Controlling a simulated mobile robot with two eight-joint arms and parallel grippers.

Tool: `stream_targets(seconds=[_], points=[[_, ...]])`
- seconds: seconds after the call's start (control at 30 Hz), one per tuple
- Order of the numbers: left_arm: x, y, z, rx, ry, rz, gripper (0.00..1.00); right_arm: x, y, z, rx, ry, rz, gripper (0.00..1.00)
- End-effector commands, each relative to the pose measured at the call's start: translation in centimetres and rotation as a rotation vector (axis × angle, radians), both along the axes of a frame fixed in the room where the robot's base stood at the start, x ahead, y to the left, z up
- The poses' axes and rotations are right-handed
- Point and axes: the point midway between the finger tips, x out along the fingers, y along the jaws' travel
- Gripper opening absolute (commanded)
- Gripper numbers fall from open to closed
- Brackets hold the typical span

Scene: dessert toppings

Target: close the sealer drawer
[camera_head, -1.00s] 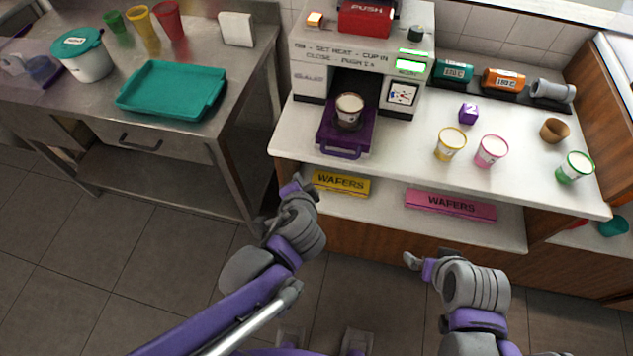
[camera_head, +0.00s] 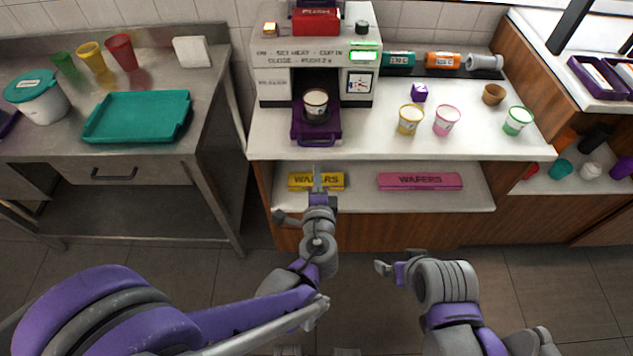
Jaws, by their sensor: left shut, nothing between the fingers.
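The sealer (camera_head: 274,57) stands at the back left of the white counter, with a red PUSH block (camera_head: 316,20) on top. Its purple drawer (camera_head: 302,126) sticks out at the front, with a purple handle (camera_head: 317,142) at the near edge. A cup (camera_head: 316,101) with pale contents sits in the drawer. My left gripper (camera_head: 317,178) is shut and empty, pointing up at the counter's front, just below the handle in the picture and apart from it. My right gripper (camera_head: 385,268) is low in front of the counter; its finger state is unclear.
Yellow (camera_head: 300,181) and pink (camera_head: 420,181) wafer boxes lie on the shelf below. A teal tray (camera_head: 137,117) rests on the left metal table.

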Motion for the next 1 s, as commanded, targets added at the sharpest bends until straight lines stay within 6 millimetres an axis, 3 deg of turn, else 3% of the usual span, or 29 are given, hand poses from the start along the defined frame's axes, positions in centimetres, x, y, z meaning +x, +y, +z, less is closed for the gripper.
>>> stream_targets(seconds=[0.2, 0.4, 0.6, 1.0], points=[[4.7, 0.2, -1.0, 0.001, 0.0, 0.003, 0.0, 0.1, 0.0, 0.4, 0.0, -0.002, 0.0, 1.0], [7.5, 0.2, -1.5, 0.0, 0.0, 0.003, 0.0, 0.2, 0.0, 0.8, 0.0, -0.005, 0.0, 1.0], [8.5, 0.2, -1.8, -0.001, 0.0, 0.0, 0.0, 0.3, 0.0, 0.9, 0.0, -0.005, 0.0, 1.0], [8.7, 0.2, -1.8, -0.001, 0.001, 0.001, 0.0, 0.3, 0.0, 0.9, 0.0, -0.005, 0.0, 1.0]])
